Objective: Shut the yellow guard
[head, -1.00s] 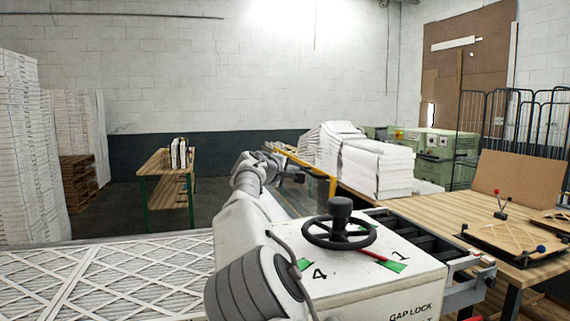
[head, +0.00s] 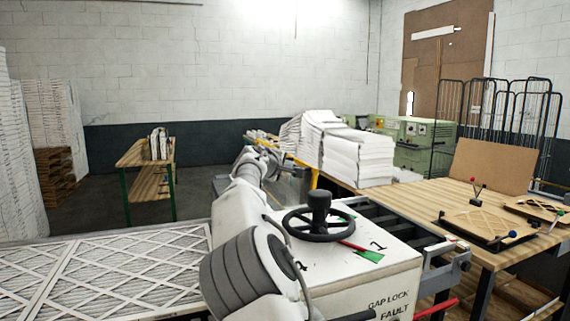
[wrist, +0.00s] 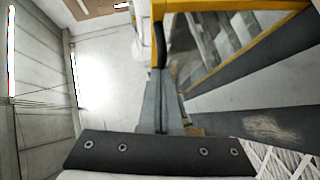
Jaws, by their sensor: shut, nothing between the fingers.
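The yellow guard (head: 298,162) is partly hidden behind my arm and the handwheel box in the head view. Its yellow bar slopes beside the white stacks, with a short post at its near end. In the wrist view the guard's yellow frame (wrist: 262,38) fills the upper right, with rollers showing through it. A dark curved piece, perhaps a handle, is at its left edge. My gripper (wrist: 167,80) is shut and empty, its grey fingers close to that edge; I cannot tell whether they touch. In the head view my gripper is small and partly hidden by the wrist. How far open the guard stands is unclear.
The box with a black handwheel (head: 319,222) stands close to my arm. White filter stacks (head: 357,155) stand beyond the guard. A wooden table (head: 420,200) is at right, and white lattice-faced filters (head: 110,270) lie at left. Open floor shows around the far bench (head: 140,155).

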